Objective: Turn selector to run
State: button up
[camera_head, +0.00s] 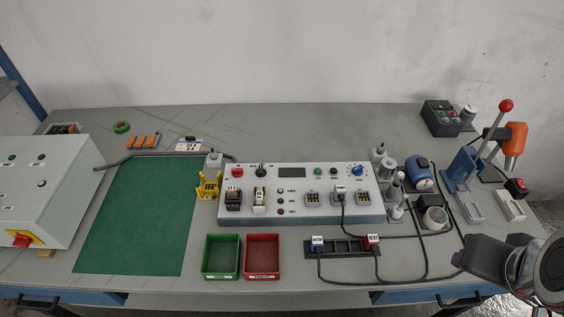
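The white control panel (235,213) sits mid-table with its face tilted up. A black selector knob (261,171) is on its upper left, between a red button (237,172) and a dark display (291,171). The knob's pointer direction and its labels are too small to read. A blue knob (358,170) is at the panel's upper right. My gripper (464,260) is at the lower right, over the table's front edge, well apart from the panel. Its dark fingers point left, and whether they are open or shut is unclear. Nothing is seen in it.
Green (221,275) and red (262,276) bins stand before the panel. A black socket strip (342,256) with cables lies between the panel and my gripper. Bottles and a blue motor (419,180) stand right of the panel. A green mat (140,220) lies clear at left.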

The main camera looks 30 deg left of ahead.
aim_at(261, 172)
jog(key=z, duration=0.45)
jog(key=k, duration=1.3)
jog(key=u, duration=1.95)
jog(key=i, duration=0.65)
jog(key=z, duration=0.05)
